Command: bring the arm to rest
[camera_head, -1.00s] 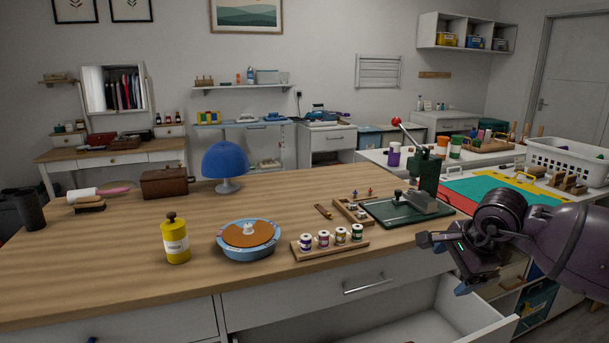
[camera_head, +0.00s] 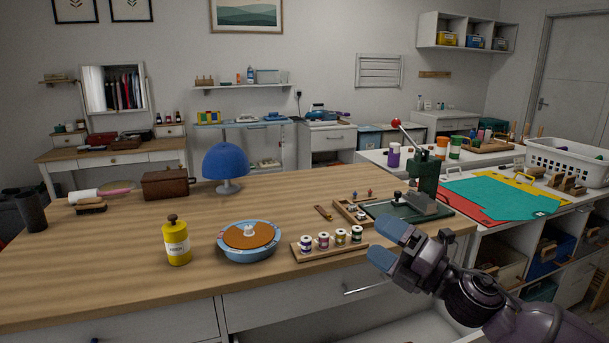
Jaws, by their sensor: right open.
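My right gripper (camera_head: 388,246) is at the front right of the wooden worktop (camera_head: 120,275), its arm coming in from the lower right. Its two blue-grey fingers are apart with nothing between them, and they point to the left. It appears in front of the worktop's front edge, right of the rack of small spools (camera_head: 332,240). It hides part of the drawer front. My left gripper does not show.
A green press with a red-knobbed lever (camera_head: 425,178) stands behind the gripper. A blue round dish (camera_head: 247,252), a yellow bottle (camera_head: 176,240) and a blue lamp (camera_head: 226,161) stand further left. A drawer (camera_head: 395,330) is open below. A white basket (camera_head: 568,160) sits right.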

